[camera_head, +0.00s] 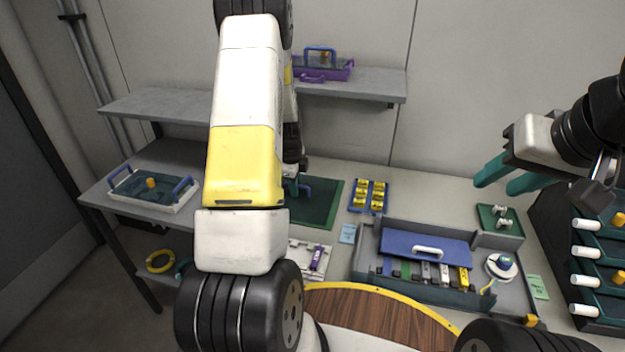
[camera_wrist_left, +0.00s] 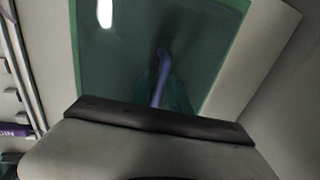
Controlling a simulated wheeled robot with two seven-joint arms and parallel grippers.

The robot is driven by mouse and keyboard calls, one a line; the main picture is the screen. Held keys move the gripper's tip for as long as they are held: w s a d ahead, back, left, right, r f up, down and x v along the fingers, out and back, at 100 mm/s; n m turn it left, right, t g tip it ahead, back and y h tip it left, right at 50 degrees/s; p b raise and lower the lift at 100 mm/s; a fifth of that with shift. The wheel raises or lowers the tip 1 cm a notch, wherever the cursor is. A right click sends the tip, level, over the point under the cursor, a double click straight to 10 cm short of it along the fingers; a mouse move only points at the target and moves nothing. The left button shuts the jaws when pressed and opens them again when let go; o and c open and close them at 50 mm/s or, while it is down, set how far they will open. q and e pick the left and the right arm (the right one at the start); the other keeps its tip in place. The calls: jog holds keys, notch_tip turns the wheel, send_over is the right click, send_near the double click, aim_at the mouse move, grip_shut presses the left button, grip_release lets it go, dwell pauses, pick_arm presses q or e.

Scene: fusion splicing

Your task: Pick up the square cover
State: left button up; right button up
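The square cover (camera_head: 318,208) is a dark green, see-through panel with a lighter green edge, lying on the table behind my left arm. Its blue handle (camera_head: 307,186) stands up from it. In the left wrist view the cover (camera_wrist_left: 115,60) fills the upper middle, with the handle (camera_wrist_left: 161,75) rising towards the camera. My left gripper (camera_wrist_left: 162,92) has its teal fingertips right at the handle, one on each side; whether they press on it is unclear. My left arm hides part of the cover in the head view. My right gripper (camera_head: 506,180) is open and empty, above the table at right.
A blue tray with yellow pieces (camera_head: 369,196) stands right of the cover. A grey toolbox (camera_head: 385,225) with a blue panel sits at front right. A tray with blue handles (camera_head: 150,190) is at left. A wall shelf (camera_head: 365,82) holds a purple box (camera_head: 322,68).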

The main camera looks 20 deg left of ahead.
pick_arm(q)
grip_shut()
dwell(1.3)
